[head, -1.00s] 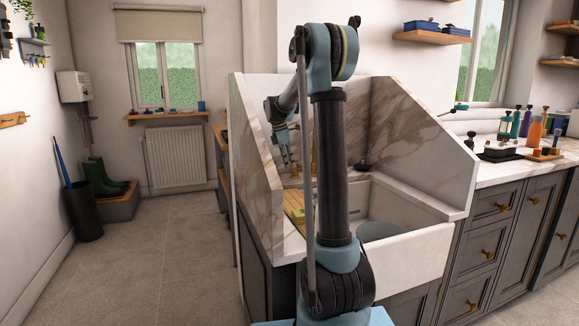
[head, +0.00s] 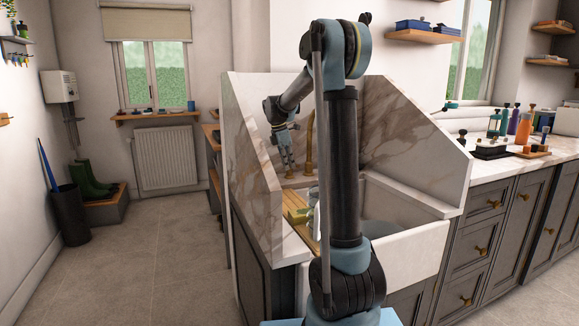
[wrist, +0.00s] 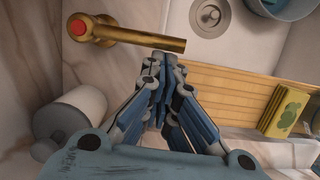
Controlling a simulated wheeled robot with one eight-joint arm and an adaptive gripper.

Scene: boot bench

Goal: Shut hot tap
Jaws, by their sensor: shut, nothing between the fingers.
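The hot tap (wrist: 92,29) is brass with a red cap, at the upper left of the wrist view. Its brass bar points right, over the edge of the sink. My gripper (wrist: 158,62) is shut and empty, its fingertips close to the bar's free end. I cannot tell whether they touch it. In the head view my gripper (head: 287,162) hangs fingers down in the marble corner, left of a tall brass spout (head: 309,140). The arm column hides part of the sink and taps there.
A wooden board (wrist: 215,92) lies beside the white sink (head: 411,252), with a yellow-green packet (wrist: 285,111) on it. A whitish cylinder (wrist: 72,113) stands left of my gripper. A bluish tub (wrist: 291,9) sits in the sink. Marble panels (head: 245,130) wall the corner.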

